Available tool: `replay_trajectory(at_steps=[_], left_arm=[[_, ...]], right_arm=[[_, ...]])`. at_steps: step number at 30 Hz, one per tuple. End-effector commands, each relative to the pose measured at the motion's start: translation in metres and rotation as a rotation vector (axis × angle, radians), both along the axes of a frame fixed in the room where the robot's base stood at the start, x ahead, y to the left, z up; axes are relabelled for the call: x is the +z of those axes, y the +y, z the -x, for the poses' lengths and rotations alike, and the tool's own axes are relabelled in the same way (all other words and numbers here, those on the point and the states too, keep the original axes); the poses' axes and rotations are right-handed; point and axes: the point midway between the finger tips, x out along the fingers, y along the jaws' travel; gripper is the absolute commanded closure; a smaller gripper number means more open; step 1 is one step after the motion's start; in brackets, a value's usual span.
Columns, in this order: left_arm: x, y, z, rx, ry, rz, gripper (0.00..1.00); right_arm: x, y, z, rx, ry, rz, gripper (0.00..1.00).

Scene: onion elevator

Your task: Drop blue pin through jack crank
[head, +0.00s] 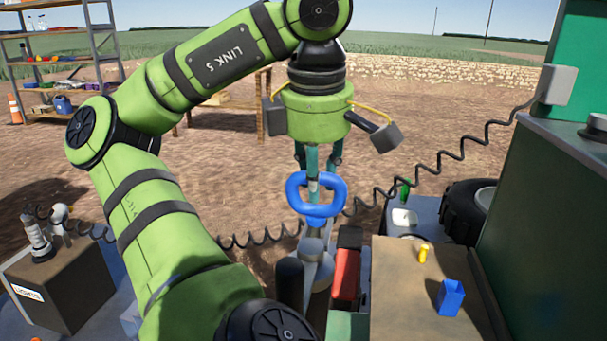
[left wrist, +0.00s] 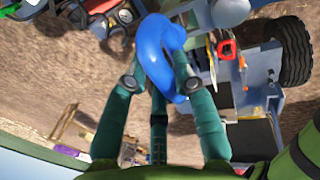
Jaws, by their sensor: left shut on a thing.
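The blue pin shows as a thick blue ring handle (head: 334,208), upright in the middle of the head view. It also shows large in the left wrist view (left wrist: 156,50). My left gripper (head: 313,182) points down from above, its teal fingers shut on the ring's top. Directly below the ring is the grey metal jack (head: 316,246), with a black grip (head: 290,282) at its left. The pin's lower end meets the top of the grey metal in the picture; I cannot tell whether it is in a hole or above it. My right gripper is not in view.
A brown-topped box (head: 400,300) at the right bears a blue open holder (head: 450,297) and a yellow peg (head: 423,253). A coiled black cable (head: 440,165) runs across behind the jack. A red block (head: 346,274) stands beside it. A green machine wall (head: 530,220) closes the right.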

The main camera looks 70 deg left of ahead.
Motion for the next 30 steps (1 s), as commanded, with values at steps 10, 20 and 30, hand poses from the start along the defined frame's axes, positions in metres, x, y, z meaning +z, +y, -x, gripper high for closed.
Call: replay_trajectory(at_steps=[10, 20, 30], left_arm=[[-0.001, 0.001, 0.001, 0.005, 0.038, -0.013, 1.00], [0.006, 0.001, 0.000, 0.007, 0.036, -0.013, 1.00], [0.010, 0.002, -0.002, 0.007, 0.032, -0.015, 1.00]], right_arm=[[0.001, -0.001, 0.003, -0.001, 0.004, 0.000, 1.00], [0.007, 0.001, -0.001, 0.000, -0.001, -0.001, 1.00], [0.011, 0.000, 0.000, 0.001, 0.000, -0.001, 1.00]])
